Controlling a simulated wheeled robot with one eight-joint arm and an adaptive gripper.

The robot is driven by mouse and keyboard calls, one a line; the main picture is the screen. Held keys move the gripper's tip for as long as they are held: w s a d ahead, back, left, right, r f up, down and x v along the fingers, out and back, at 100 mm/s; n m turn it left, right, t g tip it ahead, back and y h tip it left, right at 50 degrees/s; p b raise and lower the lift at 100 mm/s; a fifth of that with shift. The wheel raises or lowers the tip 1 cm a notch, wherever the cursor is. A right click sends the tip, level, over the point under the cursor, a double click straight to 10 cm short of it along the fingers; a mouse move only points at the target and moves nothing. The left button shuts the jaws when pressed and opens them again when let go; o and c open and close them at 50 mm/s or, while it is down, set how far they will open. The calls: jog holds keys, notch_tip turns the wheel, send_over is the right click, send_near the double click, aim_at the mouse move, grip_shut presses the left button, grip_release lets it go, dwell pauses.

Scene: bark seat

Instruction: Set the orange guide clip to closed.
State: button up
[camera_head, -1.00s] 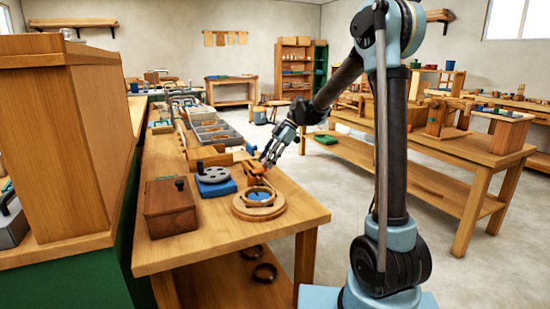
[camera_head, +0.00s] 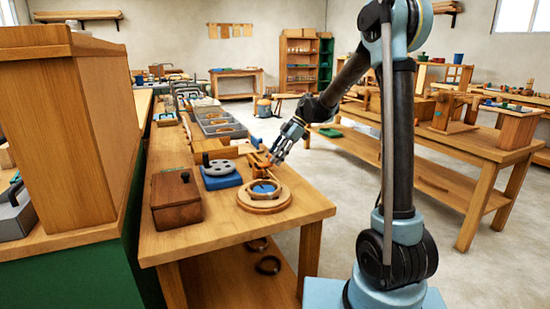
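A small orange-brown piece (camera_head: 258,160), which looks like the orange guide clip, is on the bench behind the round wooden ring fixture (camera_head: 264,197). It is small and partly covered by my gripper, so I cannot tell whether it is open or closed. My gripper (camera_head: 274,158) reaches down from the upper right, with its fingertips close beside the orange piece. I cannot tell whether they touch it. The fingers are too small and overlapped to show a gap or a grip.
On the wooden bench (camera_head: 225,232), a dark wooden box (camera_head: 176,202) and a blue block with a grey wheel (camera_head: 221,176) stand left of the fixture. Grey trays (camera_head: 218,124) lie farther back. A tall wooden cabinet (camera_head: 62,140) fills the left. Open floor lies right of the bench.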

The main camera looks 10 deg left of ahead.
jog(key=shift+o, duration=1.4)
jog(key=shift+r, duration=0.1)
jog(key=v, duration=1.1)
jog(key=shift+w+d+r, duration=0.2)
jog(key=shift+d+r, duration=0.05)
